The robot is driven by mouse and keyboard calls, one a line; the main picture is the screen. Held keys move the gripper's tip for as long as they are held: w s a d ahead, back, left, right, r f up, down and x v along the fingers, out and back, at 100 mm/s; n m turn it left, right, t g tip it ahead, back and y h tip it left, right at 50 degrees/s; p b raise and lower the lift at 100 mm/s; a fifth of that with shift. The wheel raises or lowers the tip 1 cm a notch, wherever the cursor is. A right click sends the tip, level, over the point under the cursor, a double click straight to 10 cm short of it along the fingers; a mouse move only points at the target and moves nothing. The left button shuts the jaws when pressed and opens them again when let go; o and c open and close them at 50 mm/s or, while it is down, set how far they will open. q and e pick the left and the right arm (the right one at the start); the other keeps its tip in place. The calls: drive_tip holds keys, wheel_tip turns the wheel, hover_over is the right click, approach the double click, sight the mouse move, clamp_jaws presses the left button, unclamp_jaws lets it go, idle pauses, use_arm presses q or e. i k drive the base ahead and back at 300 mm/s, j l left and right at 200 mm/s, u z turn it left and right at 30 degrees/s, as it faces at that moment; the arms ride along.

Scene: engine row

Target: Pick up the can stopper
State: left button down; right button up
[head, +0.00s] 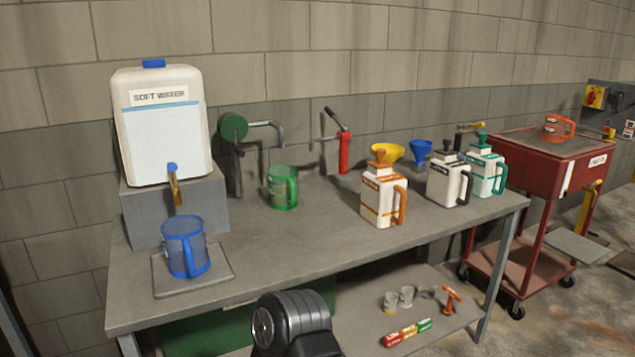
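No single can stopper stands out by label. The orange-trimmed can (378,200) stands on the bench with an orange stopper (380,157) in its top. A dark rounded part of my own arm rises at the bottom centre. Neither gripper's fingers show.
The bench (330,245) has clear room along its front. A white water tank (161,125), blue jug (186,247), green jug (282,187), yellow funnel (388,151) and blue funnel (420,151) stand on or above it. A red cart (540,165) is at the right.

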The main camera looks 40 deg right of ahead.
sight(380, 153)
drive_tip(key=z, duration=1.8)
drive_tip(key=i+l, duration=0.35)
drive_tip(key=l, duration=0.2)
drive_tip(key=i+l, duration=0.75)
drive_tip(key=l, duration=0.3)
drive_tip(key=i+l, duration=0.35)
drive_tip(key=l, duration=0.15)
drive_tip(key=i+l, duration=0.4)
drive_tip(key=l, duration=0.15)
